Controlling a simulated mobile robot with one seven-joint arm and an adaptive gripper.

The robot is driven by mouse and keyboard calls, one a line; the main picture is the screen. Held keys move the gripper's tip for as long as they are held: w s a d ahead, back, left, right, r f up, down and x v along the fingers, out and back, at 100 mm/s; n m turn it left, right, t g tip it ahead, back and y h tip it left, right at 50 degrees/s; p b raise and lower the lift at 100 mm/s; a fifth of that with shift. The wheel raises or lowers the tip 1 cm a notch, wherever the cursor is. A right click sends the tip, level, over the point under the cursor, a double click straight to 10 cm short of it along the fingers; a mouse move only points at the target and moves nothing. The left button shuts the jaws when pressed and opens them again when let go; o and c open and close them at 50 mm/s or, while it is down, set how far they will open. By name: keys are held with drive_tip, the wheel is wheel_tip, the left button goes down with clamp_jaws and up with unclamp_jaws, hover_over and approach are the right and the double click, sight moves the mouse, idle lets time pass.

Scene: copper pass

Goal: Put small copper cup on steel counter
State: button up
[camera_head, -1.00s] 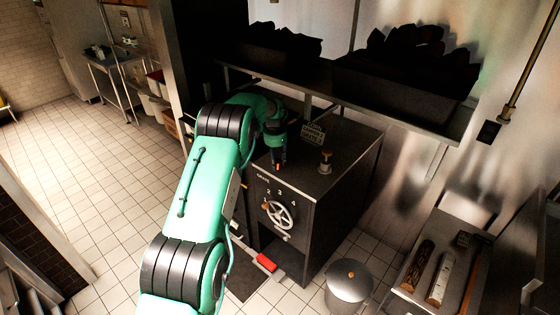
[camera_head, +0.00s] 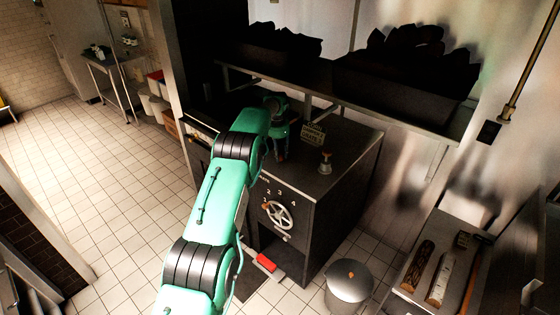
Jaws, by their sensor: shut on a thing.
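My gripper (camera_head: 279,154) points down over the left part of the dark cabinet's top (camera_head: 345,140). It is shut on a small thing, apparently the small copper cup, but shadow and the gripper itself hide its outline. I cannot tell whether the held thing touches the surface below. A small upright piece with a coppery knob (camera_head: 325,163) stands on the cabinet top to the right of my gripper, apart from it. A steel surface (camera_head: 450,245) with long items on it is at the lower right; I cannot tell which surface is the steel counter.
A small sign (camera_head: 313,134) stands just right of my gripper. A dark shelf (camera_head: 350,90) heaped with black lumps hangs above the cabinet's back. A handwheel (camera_head: 279,215) is on the cabinet front. A round lidded bin (camera_head: 349,283) stands on the tiled floor.

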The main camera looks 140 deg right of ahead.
drive_tip(key=shift+f, duration=0.15)
drive_tip(key=shift+f, duration=1.65)
drive_tip(key=o, duration=1.2)
drive_tip(key=shift+f, duration=0.1)
drive_tip(key=shift+c, duration=0.2)
wheel_tip(320, 180, up, 12)
drive_tip(key=shift+w+p, duration=0.3)
drive_tip(key=shift+p, duration=0.1)
drive_tip(key=shift+d, duration=0.1)
